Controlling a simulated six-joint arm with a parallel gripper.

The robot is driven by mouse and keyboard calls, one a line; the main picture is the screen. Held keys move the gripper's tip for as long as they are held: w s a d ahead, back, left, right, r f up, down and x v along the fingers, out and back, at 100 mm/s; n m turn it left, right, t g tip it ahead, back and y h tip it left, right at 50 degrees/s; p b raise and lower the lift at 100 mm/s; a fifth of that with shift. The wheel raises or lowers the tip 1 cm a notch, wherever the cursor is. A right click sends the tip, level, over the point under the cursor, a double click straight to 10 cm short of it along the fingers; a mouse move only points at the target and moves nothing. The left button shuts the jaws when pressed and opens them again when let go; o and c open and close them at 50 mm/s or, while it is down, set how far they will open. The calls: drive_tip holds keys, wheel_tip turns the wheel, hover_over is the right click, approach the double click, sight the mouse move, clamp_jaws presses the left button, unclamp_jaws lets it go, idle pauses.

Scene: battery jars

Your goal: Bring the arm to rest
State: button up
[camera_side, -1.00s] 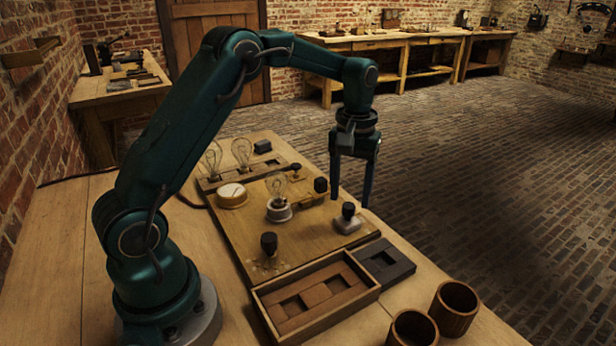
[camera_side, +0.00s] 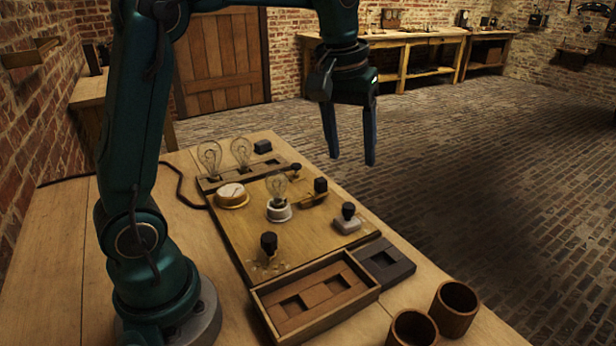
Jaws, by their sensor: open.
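My gripper (camera_side: 351,160) hangs in the air, pointing down, above and beyond the right edge of the wooden board (camera_side: 228,236). Its two dark fingers are apart and nothing shows between them. It is clear of the bench and touches nothing. My arm stands raised at the left, its upper part running out of the top of the picture.
The board carries a bulb in a white socket (camera_side: 279,212), a round dial (camera_side: 231,193) and several black-knobbed parts. Two bulbs stand at its back. A wooden tray (camera_side: 318,318), a dark block (camera_side: 398,268) and two brown cups (camera_side: 454,309) (camera_side: 412,330) are in front.

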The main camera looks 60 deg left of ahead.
drive_tip(key=s+d+r+m+t, duration=0.2)
drive_tip(key=s+d+r, duration=0.1)
drive_tip(key=s, duration=0.3)
drive_tip(key=s+d+f+m+t, duration=0.1)
drive_tip(key=s+f+m, duration=0.2)
drive_tip(key=s+f, duration=0.3)
drive_tip(key=shift+s+d+f+m, duration=0.2)
drive_tip(key=shift+s+m, duration=0.2)
drive_tip(key=shift+s, duration=1.55)
